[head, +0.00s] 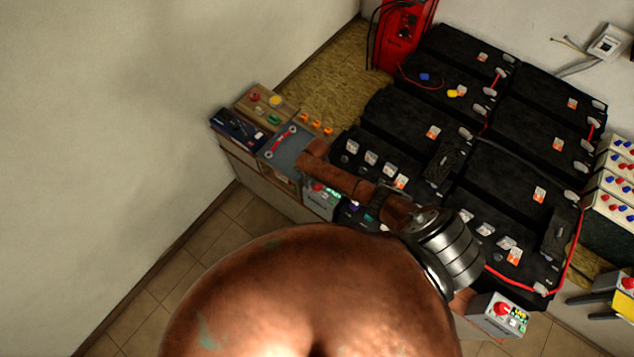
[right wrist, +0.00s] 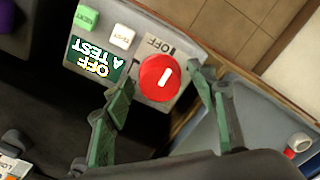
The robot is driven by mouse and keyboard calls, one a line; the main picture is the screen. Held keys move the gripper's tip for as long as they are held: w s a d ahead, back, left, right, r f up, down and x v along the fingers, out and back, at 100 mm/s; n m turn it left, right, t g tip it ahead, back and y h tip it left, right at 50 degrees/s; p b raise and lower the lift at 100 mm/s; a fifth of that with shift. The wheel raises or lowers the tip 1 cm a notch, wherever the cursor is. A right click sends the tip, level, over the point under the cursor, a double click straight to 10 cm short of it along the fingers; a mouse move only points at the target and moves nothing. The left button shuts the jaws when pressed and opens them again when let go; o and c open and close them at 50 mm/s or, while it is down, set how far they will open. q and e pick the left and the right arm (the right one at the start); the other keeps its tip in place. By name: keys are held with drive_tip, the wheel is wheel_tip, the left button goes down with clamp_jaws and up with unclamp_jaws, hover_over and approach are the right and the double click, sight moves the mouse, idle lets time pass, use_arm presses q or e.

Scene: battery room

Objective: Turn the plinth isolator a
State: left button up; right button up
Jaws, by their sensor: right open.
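Isolator A is a pale grey box with a round red knob (right wrist: 157,85) bearing a white bar. Its green display (right wrist: 95,62), upside down in the right wrist view, reads "A TEST" and "OFF". An "OFF" label is beside the knob. My right gripper (right wrist: 162,76) is open, its two green fingers on either side of the knob; I cannot tell whether they touch it. In the head view the box (head: 322,200) is partly hidden by my right arm, and the fingertips are not clear. My left gripper is not in view.
A second box with a red knob (head: 500,312) stands at the lower right. Black batteries (head: 480,190) with cables fill the bench. Tiled floor (head: 190,255) lies in front.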

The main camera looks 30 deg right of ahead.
wheel_tip(320, 180, up, 12)
idle(0.6)
idle(0.5)
